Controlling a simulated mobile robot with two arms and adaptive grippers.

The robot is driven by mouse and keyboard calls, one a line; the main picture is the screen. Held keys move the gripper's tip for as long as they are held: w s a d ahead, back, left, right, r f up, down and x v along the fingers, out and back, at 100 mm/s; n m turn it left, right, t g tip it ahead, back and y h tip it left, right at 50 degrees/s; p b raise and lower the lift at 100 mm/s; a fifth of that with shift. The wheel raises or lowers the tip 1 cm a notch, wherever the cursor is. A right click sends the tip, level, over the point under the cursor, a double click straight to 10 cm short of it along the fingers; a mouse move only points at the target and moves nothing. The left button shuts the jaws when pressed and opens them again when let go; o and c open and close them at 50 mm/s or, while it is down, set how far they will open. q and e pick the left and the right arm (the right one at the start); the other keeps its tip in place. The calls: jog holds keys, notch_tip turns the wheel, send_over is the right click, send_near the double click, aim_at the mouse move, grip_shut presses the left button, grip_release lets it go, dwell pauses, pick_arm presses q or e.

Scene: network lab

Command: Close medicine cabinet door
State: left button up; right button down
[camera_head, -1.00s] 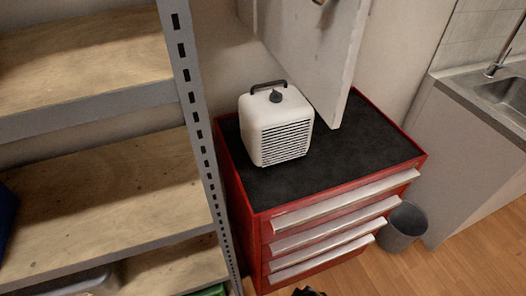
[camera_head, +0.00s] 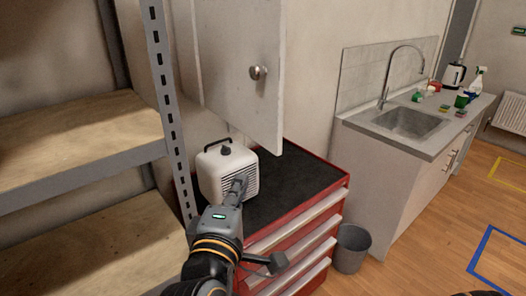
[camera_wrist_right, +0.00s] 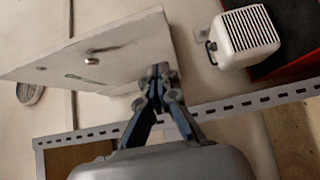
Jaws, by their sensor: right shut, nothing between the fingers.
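The medicine cabinet door (camera_head: 236,100) is a pale grey-white panel with a round metal knob (camera_head: 258,72). In the head view it stands swung out above the red tool chest. My right gripper (camera_head: 240,183) is below the door, in front of the white heater, with its fingers together and empty. In the right wrist view the door (camera_wrist_right: 120,50) and its knob (camera_wrist_right: 92,60) lie beyond the shut fingertips (camera_wrist_right: 160,75), which overlap the door's edge; I cannot tell whether they touch. Most of the cabinet body is hidden. My left gripper is not in view.
A white heater (camera_head: 212,172) stands on the black top of the red tool chest (camera_head: 300,178). A metal shelf rack (camera_head: 168,90) is close on the left. A grey bin (camera_head: 351,250) and a sink counter (camera_head: 400,150) are right; the floor there is clear.

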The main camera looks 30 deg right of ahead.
jog(key=p, duration=0.5)
send_near(268, 142)
jog(key=x, duration=0.5)
jog(key=shift+w+a, duration=0.15)
jog(key=shift+w, duration=0.15)
jog(key=shift+d, duration=0.45)
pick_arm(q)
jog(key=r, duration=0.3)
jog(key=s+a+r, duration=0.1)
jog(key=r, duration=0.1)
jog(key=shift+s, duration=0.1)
